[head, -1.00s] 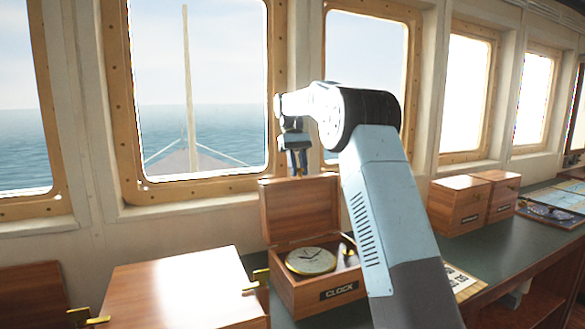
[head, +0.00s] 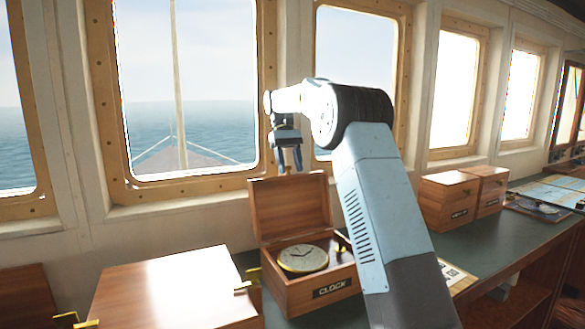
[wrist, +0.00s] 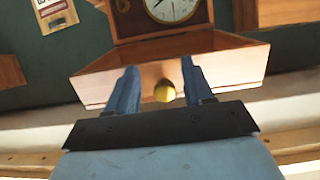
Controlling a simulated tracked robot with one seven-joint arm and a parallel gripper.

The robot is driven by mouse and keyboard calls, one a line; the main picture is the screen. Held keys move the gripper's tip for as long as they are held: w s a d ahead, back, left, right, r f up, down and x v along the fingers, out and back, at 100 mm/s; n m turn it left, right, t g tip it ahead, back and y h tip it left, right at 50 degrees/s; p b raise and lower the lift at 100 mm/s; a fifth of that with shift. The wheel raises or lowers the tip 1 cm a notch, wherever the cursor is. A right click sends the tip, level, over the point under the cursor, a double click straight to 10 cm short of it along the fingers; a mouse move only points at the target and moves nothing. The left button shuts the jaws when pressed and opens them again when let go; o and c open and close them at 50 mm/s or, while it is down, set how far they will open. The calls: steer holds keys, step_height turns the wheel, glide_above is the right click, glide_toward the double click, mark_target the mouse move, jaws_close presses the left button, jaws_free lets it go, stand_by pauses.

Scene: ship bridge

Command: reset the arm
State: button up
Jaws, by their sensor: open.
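The clock also shows in the wrist view (wrist: 172,8). My forearm hides part of the counter behind it.
A large closed wooden box (head: 165,288) stands left of the clock box. Two smaller wooden boxes (head: 447,199) stand at right on the green counter (head: 480,245). A card with printed marks (head: 452,273) lies near the counter's front edge. Windows line the wall behind.

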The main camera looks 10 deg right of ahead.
steer(key=s+d+r+m+t, duration=0.1)
steer(key=s+r+t, duration=0.2)
steer(key=s, duration=0.8)
steer(key=s+d+r+t, duration=0.1)
steer(key=s+r+t, duration=0.15)
steer(key=s, duration=0.95)
steer(key=s+f+t, duration=0.1)
steer(key=s+f, duration=0.2)
steer(key=s, duration=0.4)
steer(key=s+d+f+m+t, duration=0.1)
steer(key=s+f+t, duration=0.1)
steer(key=s+f, duration=0.2)
steer(key=s+d+f+t+y, duration=0.1)
steer(key=s+f, duration=0.2)
steer(key=s, duration=0.7)
steer(key=shift+s+d+f+m+t, duration=0.2)
steer(key=shift+f+m+t, duration=0.1)
steer(key=shift+t, duration=0.05)
